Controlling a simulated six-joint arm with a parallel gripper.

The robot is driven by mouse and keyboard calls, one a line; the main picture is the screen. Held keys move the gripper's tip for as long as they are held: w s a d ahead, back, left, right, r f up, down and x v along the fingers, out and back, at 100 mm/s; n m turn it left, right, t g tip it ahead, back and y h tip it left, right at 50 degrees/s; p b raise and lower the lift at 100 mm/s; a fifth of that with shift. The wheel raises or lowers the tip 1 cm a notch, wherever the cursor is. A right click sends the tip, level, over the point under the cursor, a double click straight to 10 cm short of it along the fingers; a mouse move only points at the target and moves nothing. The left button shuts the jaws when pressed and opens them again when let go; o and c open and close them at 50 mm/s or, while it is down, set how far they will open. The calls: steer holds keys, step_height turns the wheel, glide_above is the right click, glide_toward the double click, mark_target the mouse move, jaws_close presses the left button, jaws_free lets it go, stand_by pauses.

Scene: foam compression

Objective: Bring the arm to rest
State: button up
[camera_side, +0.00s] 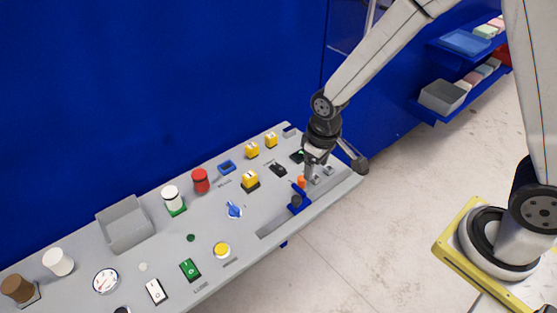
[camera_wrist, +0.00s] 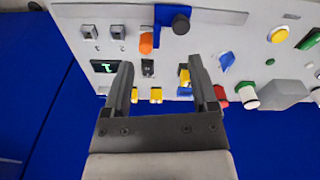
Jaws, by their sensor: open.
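My gripper (camera_wrist: 162,85) is open and empty, its two dark fingers apart in the wrist view. In the side view it hangs from my arm over the far right end of the grey panel (camera_side: 262,215); its fingertips are too small to make out there. In the wrist view, yellow blocks (camera_wrist: 156,95), a dark switch (camera_wrist: 148,67) and an orange knob (camera_wrist: 146,43) show between or beyond the fingers. I cannot tell how far the fingers are above the panel.
The panel carries a blue slider handle (camera_side: 296,203), a red button (camera_side: 201,181), a white cylinder (camera_side: 171,196), a grey tray (camera_side: 125,224) and a gauge (camera_side: 106,281). A blue wall stands behind it. Shelves with bins (camera_side: 441,96) are at the upper right. Open floor (camera_side: 400,190) lies to the right.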

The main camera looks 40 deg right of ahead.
steer(key=s+d+r+m+t, duration=0.1)
steer(key=s+d+r+m, duration=0.1)
steer(key=s+d+r, duration=0.4)
steer(key=shift+s+d+r+t, duration=0.2)
steer(key=shift+s+d+t, duration=0.25)
steer(key=shift+s, duration=0.7)
